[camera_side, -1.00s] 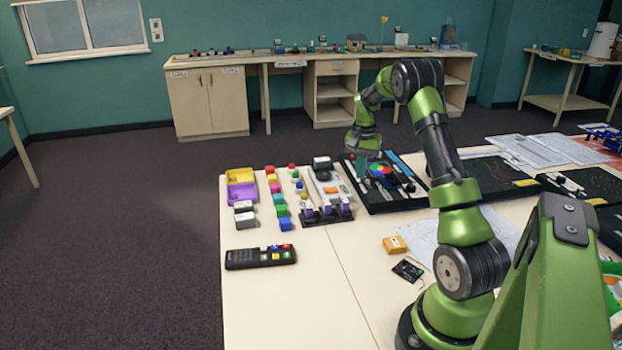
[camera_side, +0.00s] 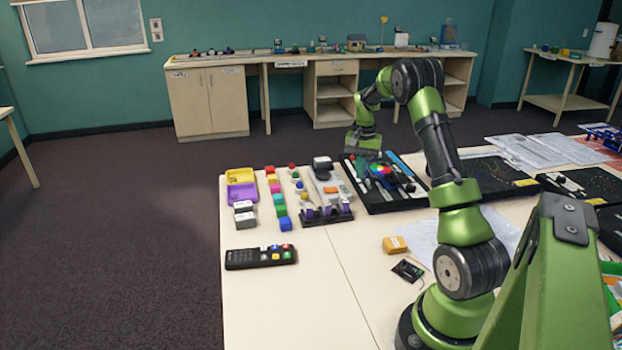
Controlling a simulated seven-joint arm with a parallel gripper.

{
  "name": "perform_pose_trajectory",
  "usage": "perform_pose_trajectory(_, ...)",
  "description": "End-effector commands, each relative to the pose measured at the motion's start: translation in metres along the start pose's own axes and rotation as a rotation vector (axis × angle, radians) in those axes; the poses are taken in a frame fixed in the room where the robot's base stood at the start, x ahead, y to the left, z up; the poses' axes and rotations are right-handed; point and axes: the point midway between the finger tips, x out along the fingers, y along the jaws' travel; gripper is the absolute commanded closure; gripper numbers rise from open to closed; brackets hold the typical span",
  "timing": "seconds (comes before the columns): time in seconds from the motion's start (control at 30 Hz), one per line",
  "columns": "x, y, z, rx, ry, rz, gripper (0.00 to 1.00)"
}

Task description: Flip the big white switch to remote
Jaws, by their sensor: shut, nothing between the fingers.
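My gripper (camera_side: 361,160) is small in the side view, at the far left part of the black board (camera_side: 385,205), pointing down. It is shut, with nothing seen held in it. The board carries a round multicoloured disc (camera_side: 380,170) and several small light parts. To its left is a grey panel (camera_side: 328,180) with a big white-topped piece (camera_side: 322,162) at its far end. Which part is the big white switch, and its position, is too small to tell. Contact between my fingertips and the board cannot be made out.
Coloured blocks (camera_side: 281,211), yellow and purple trays (camera_side: 241,184) and a black remote (camera_side: 260,257) lie to the left. Purple-wheeled parts (camera_side: 327,213) stand in front of the panel. An orange box (camera_side: 394,244) sits near my arm. The front left tabletop (camera_side: 290,310) is clear.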

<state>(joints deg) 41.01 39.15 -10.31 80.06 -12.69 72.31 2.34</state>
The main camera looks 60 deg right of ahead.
Motion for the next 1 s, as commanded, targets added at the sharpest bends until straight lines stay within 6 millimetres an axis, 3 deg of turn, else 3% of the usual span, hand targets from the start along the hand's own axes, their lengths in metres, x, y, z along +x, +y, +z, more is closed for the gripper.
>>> perform_pose_trajectory(0.37, 0.001, 0.0, 0.0, 0.0, 0.0, 0.0, 1.0)
perform_pose_trajectory(1.0, 0.02, 0.0, 0.0, 0.0, -0.001, 0.001, 1.0)
